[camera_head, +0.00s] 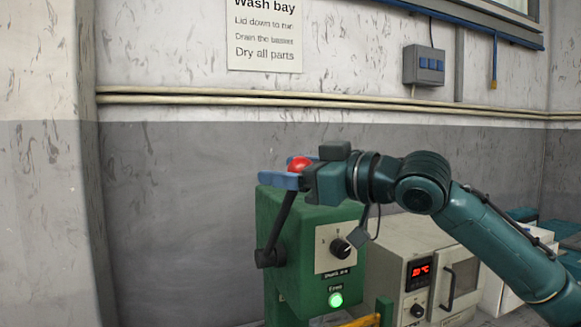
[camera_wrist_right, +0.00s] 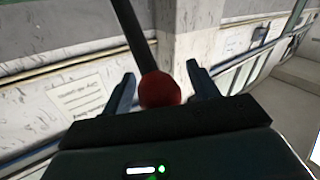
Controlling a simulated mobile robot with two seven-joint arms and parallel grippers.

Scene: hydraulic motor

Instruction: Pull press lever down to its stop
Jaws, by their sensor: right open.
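The press (camera_head: 310,255) is a green box in the head view with a dial and a lit green lamp on its front. Its black lever (camera_head: 281,222) rises from a pivot on the left side and ends in a red ball knob (camera_head: 299,164). The lever stands up, tilted slightly right. My right gripper (camera_head: 285,178) is at the knob with blue fingers open. In the right wrist view the knob (camera_wrist_right: 160,90) sits between the two spread fingers, with a gap visible on the right side. Whether a finger touches it is unclear. My left gripper is not in view.
A beige oven-like unit (camera_head: 408,262) with a red display and a handle stands right of the press. White boxes (camera_head: 500,285) lie further right. A wall sign (camera_head: 264,33) and pipes are behind. The space left of the press is free.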

